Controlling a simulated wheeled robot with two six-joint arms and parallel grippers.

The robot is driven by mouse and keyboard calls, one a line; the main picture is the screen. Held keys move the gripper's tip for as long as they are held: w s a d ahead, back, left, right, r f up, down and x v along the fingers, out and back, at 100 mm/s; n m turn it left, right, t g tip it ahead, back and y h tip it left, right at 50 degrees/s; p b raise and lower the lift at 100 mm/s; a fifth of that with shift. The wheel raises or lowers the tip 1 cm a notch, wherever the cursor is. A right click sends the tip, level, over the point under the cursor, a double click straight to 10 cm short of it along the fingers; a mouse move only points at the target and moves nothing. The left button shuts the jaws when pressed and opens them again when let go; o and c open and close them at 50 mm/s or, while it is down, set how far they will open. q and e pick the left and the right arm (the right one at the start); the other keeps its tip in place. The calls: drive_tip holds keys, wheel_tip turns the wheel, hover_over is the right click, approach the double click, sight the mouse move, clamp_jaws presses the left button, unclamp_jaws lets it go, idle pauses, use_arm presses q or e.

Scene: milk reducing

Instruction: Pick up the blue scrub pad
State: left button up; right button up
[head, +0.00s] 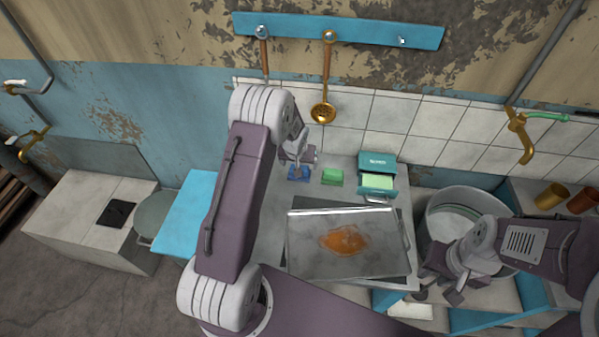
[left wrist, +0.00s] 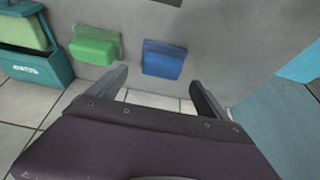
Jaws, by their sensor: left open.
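The blue scrub pad (head: 298,173) lies on the counter beside the green pad (head: 332,177), just below my left gripper (head: 302,156) in the head view. In the left wrist view the blue pad (left wrist: 163,60) shows between and beyond the fingertips of my left gripper (left wrist: 158,82). The left gripper is open and empty, with the pad apart from both fingers. In that view the green pad (left wrist: 95,47) sits to the left. My right gripper (head: 440,290) is low at the right, near the metal pot; its finger gap is unclear.
A teal box (head: 378,160) with a light green pad stands right of the green pad. A metal tray (head: 305,262) with an orange stain fills the counter front. A large pot (head: 432,208) stands to the right. A tiled wall (head: 400,115) with a hanging skimmer (head: 322,112) is behind.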

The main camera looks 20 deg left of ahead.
use_arm(q)
drive_tip(key=x, duration=0.4)
drive_tip(key=shift+s+a+p, duration=0.1)
drive_tip(key=shift+a+p, duration=0.05)
drive_tip(key=shift+p, duration=0.15)
drive_tip(key=shift+f, duration=0.2)
drive_tip(key=shift+r, duration=0.1)
drive_tip(key=c, duration=1.5)
drive_tip(key=shift+o, duration=0.2)
drive_tip(key=shift+r, duration=0.1)
